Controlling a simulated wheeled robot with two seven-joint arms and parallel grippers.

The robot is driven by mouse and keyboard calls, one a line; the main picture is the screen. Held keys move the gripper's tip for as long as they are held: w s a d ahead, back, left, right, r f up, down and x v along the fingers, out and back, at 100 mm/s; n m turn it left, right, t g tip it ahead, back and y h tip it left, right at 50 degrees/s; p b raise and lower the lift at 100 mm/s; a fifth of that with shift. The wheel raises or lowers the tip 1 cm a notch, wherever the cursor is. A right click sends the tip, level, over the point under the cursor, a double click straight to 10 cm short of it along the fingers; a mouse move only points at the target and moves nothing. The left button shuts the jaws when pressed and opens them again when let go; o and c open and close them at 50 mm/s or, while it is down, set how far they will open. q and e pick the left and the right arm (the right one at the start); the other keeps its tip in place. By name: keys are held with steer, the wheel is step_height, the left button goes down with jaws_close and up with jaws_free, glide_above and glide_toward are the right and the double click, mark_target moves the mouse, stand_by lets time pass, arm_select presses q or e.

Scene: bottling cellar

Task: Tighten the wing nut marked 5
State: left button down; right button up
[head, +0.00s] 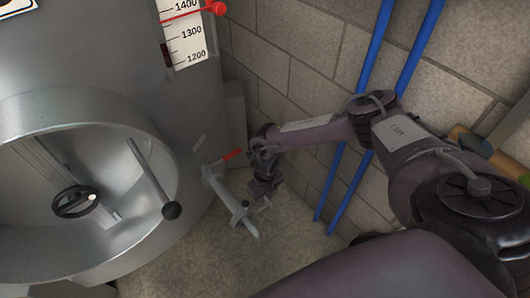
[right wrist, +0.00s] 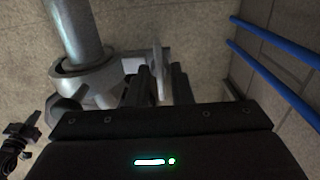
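My right gripper (head: 264,188) is at the pipe fitting (head: 240,214) low on the tank's right side. In the right wrist view its two dark fingers (right wrist: 163,86) stand apart, with a thin, pale, upright metal wing (right wrist: 157,62) between them. The wing looks like part of a wing nut on the clamp (right wrist: 97,82) around the pipe (right wrist: 74,30). A gap shows beside the wing, so the fingers do not look closed on it. No number 5 is readable. My left gripper is not seen in the head view.
The steel tank (head: 100,60) fills the left, with a round open hatch, a black handwheel (head: 75,201) and a ball-ended lever (head: 152,178). A red valve handle (head: 231,155) is just left of my right gripper. Blue pipes (head: 349,170) run along the wall behind my arm.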

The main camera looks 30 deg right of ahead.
jaws_close()
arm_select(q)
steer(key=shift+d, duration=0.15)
